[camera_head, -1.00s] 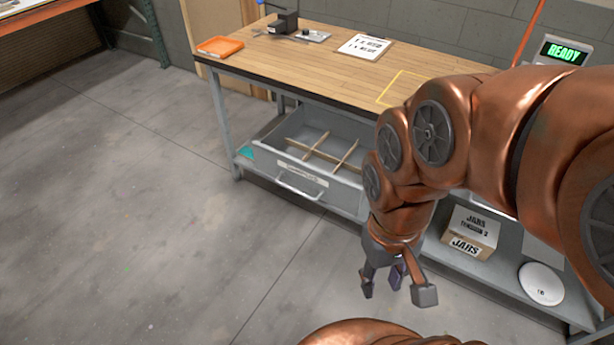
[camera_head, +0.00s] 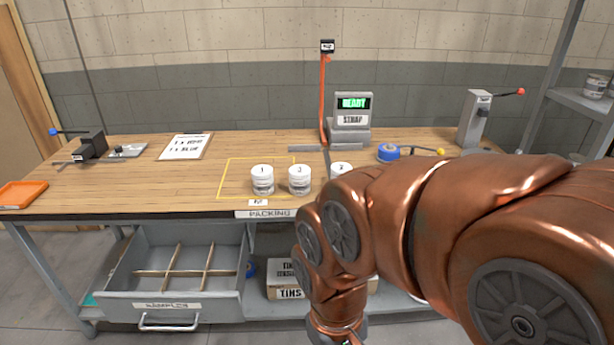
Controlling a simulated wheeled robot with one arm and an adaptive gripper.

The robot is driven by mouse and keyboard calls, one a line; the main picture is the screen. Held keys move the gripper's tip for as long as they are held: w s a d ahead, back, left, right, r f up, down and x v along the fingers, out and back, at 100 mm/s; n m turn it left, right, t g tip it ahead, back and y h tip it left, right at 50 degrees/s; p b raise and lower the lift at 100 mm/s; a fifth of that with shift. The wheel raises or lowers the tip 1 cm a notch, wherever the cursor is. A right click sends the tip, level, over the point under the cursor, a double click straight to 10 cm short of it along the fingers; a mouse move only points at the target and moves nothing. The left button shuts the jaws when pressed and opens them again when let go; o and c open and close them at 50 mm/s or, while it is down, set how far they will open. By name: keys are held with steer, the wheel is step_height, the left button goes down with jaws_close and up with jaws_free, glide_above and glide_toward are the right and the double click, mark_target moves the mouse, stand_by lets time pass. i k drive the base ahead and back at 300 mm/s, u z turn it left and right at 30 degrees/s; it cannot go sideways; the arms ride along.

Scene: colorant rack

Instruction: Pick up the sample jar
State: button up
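Three clear jars with white lids stand upright in a row on the bench. The left jar (camera_head: 262,180) is marked 1 and the middle jar (camera_head: 299,180) seems marked 3. The right jar (camera_head: 341,168) is mostly hidden behind my arm, with only its lid top showing. I cannot tell which of them is the sample jar. An open drawer (camera_head: 173,308) labelled SAMPLES hangs under the bench, with wooden dividers and no jar visible in it. My arm reaches down in front of the bench, and my gripper is cut off below the picture.
The wooden bench (camera_head: 110,187) has a yellow taped rectangle and a PACKING label. A clipboard (camera_head: 185,147), an orange tray (camera_head: 22,194), a blue tape roll (camera_head: 388,152) and a READY display (camera_head: 353,104) are on it. A tins box (camera_head: 286,287) sits on the lower shelf.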

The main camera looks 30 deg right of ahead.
mark_target(262, 175)
steer(key=z, duration=0.65)
steer(key=k, duration=0.4)
steer(key=z, duration=0.8)
steer(key=i, duration=0.3)
steer(key=u, duration=1)
steer(key=i, duration=1.05)
steer(key=u, duration=1.2)
steer(key=i, duration=0.25)
steer(key=u, duration=0.25)
